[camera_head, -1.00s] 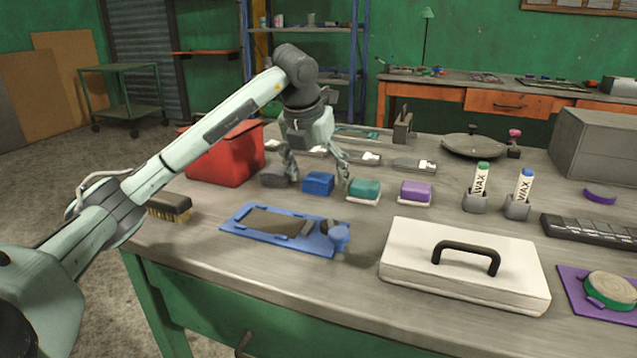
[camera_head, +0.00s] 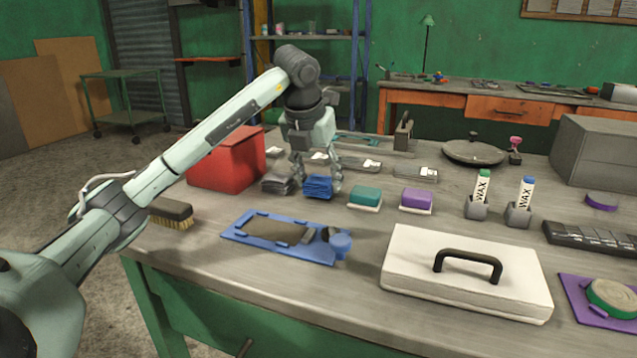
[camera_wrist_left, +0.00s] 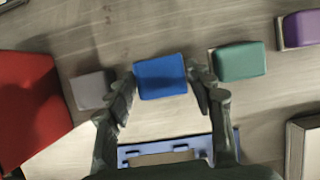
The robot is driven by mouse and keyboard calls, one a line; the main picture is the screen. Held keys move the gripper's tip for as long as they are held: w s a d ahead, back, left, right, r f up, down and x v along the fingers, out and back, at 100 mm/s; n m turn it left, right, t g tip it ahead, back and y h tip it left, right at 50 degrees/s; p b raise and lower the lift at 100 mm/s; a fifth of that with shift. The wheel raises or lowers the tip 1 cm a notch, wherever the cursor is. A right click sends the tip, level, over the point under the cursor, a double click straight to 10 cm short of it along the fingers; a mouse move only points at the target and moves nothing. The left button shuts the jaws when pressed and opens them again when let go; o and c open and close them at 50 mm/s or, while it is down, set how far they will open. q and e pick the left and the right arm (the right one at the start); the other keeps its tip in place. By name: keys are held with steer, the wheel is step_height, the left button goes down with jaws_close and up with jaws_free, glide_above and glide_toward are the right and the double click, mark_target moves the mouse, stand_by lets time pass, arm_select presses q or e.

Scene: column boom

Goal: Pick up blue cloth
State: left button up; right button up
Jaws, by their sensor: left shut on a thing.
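The blue cloth (camera_head: 318,187) is a small folded stack on the workbench, between a grey folded cloth and a teal block. My left gripper (camera_head: 319,184) is over it, with one finger on each side, shut on the cloth. In the left wrist view the blue cloth (camera_wrist_left: 160,77) lies between the two fingertips (camera_wrist_left: 162,86). I cannot tell whether it is clear of the bench. My right gripper is not in view.
Close by are the grey cloth (camera_head: 277,184), teal block (camera_head: 365,197), purple block (camera_head: 416,200) and red bin (camera_head: 228,163). A blue tray (camera_head: 240,236) and white lidded case (camera_head: 410,272) lie in front. Wax sticks (camera_head: 482,185) stand at right.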

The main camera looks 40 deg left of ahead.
mark_target(322, 176)
arm_select(q)
step_height(322, 176, up, 3)
steer(key=shift+r, duration=0.1)
steer(key=s+a+r, duration=0.4)
steer(key=s+r, duration=0.2)
steer(key=s, duration=0.5)
steer(key=shift+a+r, duration=0.15)
steer(key=shift+r, duration=0.25)
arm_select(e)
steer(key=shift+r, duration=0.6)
arm_select(q)
steer(key=o, duration=0.4)
steer(key=shift+c, duration=1.3)
